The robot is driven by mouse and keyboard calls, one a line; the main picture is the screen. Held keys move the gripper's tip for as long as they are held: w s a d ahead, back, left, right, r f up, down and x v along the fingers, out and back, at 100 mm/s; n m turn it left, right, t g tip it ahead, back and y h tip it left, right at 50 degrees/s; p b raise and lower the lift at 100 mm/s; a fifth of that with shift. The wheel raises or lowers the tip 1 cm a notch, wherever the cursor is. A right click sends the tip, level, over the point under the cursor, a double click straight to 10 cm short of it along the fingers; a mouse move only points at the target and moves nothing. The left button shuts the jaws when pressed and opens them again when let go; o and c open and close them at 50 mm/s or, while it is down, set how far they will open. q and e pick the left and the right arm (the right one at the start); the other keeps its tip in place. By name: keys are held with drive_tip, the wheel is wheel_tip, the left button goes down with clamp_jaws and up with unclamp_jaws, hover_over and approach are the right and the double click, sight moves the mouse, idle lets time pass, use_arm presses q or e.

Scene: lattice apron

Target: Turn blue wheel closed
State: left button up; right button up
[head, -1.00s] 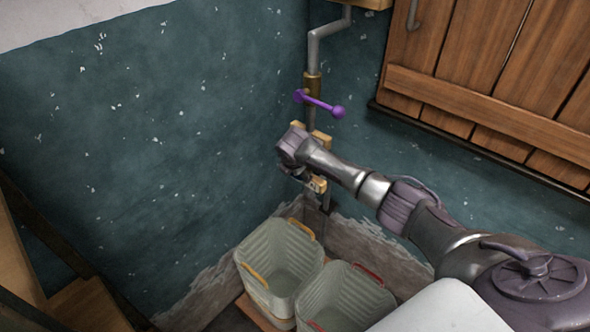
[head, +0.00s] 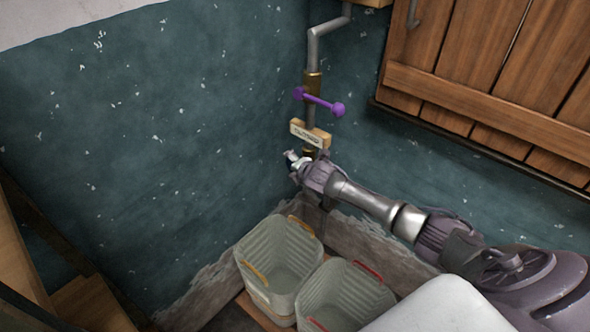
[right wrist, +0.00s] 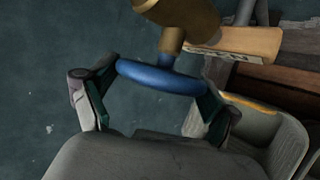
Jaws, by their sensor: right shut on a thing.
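The blue wheel (right wrist: 160,77) shows in the right wrist view as a thick blue rim below a brass valve body (right wrist: 185,18). My right gripper (right wrist: 161,88) has one finger at each side of the wheel and is shut on it. In the head view my right gripper (head: 296,163) is at the pipe in the corner, just below a small lettered plate (head: 310,134). The wheel cannot be made out there. My left gripper is not in view.
A purple bar handle (head: 319,101) sits on the same pipe (head: 312,50) higher up. Two pale ribbed bins (head: 275,265) (head: 345,297) stand below on the floor. A wooden shutter (head: 480,80) is on the right wall. The left wall is bare.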

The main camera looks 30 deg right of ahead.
drive_tip(key=shift+d, duration=0.1)
idle(0.4)
drive_tip(key=o, duration=0.9)
drive_tip(key=shift+s, duration=0.1)
drive_tip(key=v, duration=1.2)
drive_tip(key=shift+f, duration=0.2)
